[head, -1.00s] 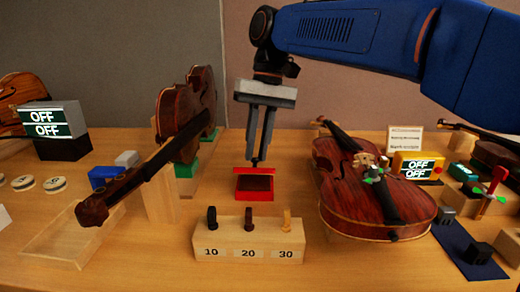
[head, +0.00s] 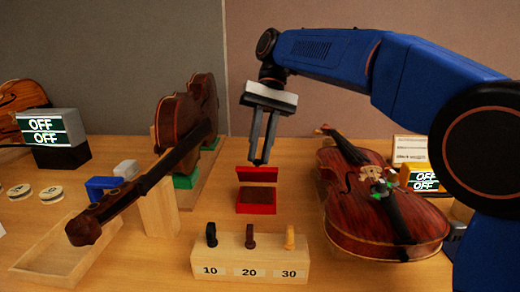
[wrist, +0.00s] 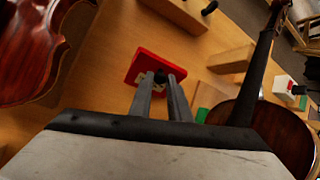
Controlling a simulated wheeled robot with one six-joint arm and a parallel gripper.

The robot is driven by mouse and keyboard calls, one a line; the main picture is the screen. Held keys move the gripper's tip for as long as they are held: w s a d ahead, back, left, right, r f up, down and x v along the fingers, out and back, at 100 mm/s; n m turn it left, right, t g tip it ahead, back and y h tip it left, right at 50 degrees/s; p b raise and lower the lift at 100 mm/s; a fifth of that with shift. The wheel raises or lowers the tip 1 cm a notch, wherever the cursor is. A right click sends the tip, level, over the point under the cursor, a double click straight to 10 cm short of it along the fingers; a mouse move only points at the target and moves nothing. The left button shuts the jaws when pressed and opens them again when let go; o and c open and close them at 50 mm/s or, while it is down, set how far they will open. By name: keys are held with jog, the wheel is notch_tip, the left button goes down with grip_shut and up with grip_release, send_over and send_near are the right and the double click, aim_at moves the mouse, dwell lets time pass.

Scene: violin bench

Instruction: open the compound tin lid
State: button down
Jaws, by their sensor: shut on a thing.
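The compound tin (head: 256,208) is a small red box on the bench, behind the numbered block in the head view. Its red lid (head: 258,174) is raised at the back, and a dark brown fill shows in the tin's opening. My gripper (head: 261,161) comes down from above and is shut at the lid's upper edge. The fingers hide part of that piece.
A violin (head: 375,200) lies right of the tin, and another (head: 186,125) leans on supports at the left. The wooden block (head: 250,257) with pegs marked 10, 20, 30 stands in front. An open wooden tray (head: 60,255) is at the front left.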

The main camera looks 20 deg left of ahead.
jog(key=shift+f, duration=0.1)
jog(key=c, duration=1.7)
grip_release()
jog(key=shift+o, duration=0.2)
